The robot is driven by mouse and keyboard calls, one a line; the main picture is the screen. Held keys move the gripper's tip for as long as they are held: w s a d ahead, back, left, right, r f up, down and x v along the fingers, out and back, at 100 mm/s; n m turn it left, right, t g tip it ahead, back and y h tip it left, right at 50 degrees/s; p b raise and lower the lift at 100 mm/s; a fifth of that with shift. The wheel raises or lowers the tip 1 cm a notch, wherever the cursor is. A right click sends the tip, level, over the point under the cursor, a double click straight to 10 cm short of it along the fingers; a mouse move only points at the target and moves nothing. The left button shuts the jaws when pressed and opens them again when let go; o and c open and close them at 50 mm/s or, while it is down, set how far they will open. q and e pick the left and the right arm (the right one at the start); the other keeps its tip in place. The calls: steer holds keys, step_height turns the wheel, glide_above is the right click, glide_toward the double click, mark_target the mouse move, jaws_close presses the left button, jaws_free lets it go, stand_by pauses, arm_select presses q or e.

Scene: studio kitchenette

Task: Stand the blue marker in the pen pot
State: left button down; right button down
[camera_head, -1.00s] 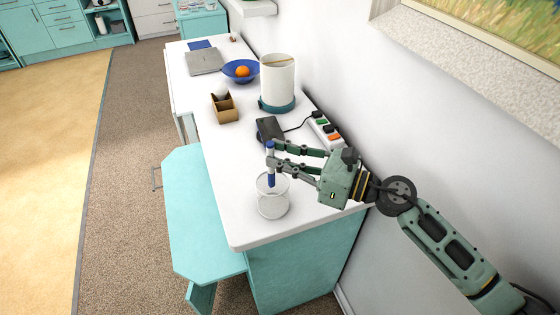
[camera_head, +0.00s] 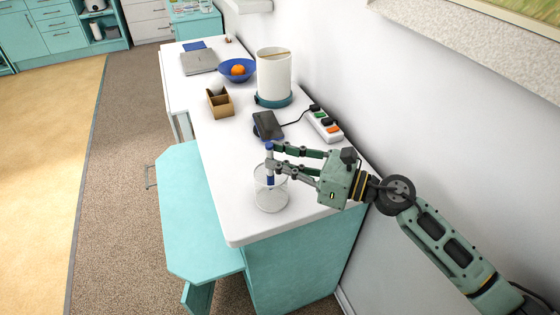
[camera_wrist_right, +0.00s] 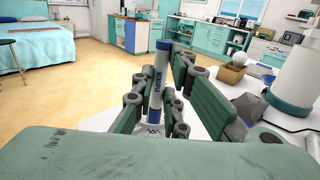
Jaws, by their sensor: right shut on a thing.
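The blue marker (camera_head: 269,150) is upright in my right gripper (camera_head: 272,156), which is shut on it. In the right wrist view the marker (camera_wrist_right: 159,80) stands between the fingers, with a blue cap, a pale barrel and blue lettering. The pen pot (camera_head: 271,200) is a see-through round pot near the table's front end, below the gripper. The marker's lower part overlaps the pot's rim and appears to reach inside. The pot's bottom looks clear of the marker. My left gripper is not in view.
A power strip (camera_head: 325,126) and a dark device (camera_head: 266,125) lie behind the gripper, near the wall. A teal chair (camera_head: 195,220) stands left of the table.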

steer(key=c, duration=1.7)
jaws_free()
steer(key=shift+d, duration=0.15)
steer(key=v, duration=0.7)
steer(key=shift+d, duration=0.1)
